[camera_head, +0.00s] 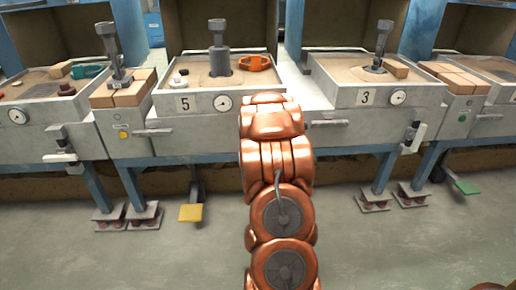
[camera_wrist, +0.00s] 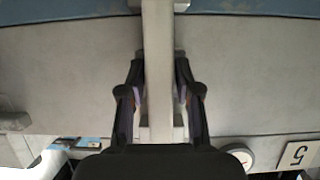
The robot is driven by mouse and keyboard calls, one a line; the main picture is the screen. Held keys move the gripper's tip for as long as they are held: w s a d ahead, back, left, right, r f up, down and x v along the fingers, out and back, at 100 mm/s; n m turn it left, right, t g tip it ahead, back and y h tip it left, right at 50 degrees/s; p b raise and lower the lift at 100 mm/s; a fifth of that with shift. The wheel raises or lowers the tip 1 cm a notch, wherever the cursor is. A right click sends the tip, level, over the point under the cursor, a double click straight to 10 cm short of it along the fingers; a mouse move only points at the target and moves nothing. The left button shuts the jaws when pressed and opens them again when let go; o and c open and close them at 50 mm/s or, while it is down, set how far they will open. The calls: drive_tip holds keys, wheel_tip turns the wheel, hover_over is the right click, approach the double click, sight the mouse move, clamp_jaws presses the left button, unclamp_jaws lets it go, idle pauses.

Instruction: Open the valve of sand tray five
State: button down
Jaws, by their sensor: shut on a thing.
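Sand tray five (camera_head: 170,106) is a grey sand-filled box with a "5" plate (camera_head: 182,104) and a round gauge (camera_head: 223,102) on its front. The "5" plate also shows at the lower right of the wrist view (camera_wrist: 297,154). My gripper (camera_wrist: 160,80) is shut on a pale grey bar-like valve handle (camera_wrist: 158,30), with one dark finger on each side. The handle runs straight up and down through the wrist picture. In the head view my copper arm hides the gripper and the handle.
Tray three (camera_head: 330,98) stands to the right, with its lever (camera_head: 327,123) and valve handle (camera_head: 418,137) on the front. A yellow pedal (camera_head: 190,213) sits below. The floor in front is clear.

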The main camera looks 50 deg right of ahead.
drive_tip(key=c, duration=1)
unclamp_jaws()
drive_tip(key=shift+o, duration=0.2)
drive_tip(key=shift+a, duration=0.1)
drive_tip(key=v, duration=0.7)
drive_tip(key=shift+s+r, duration=0.1)
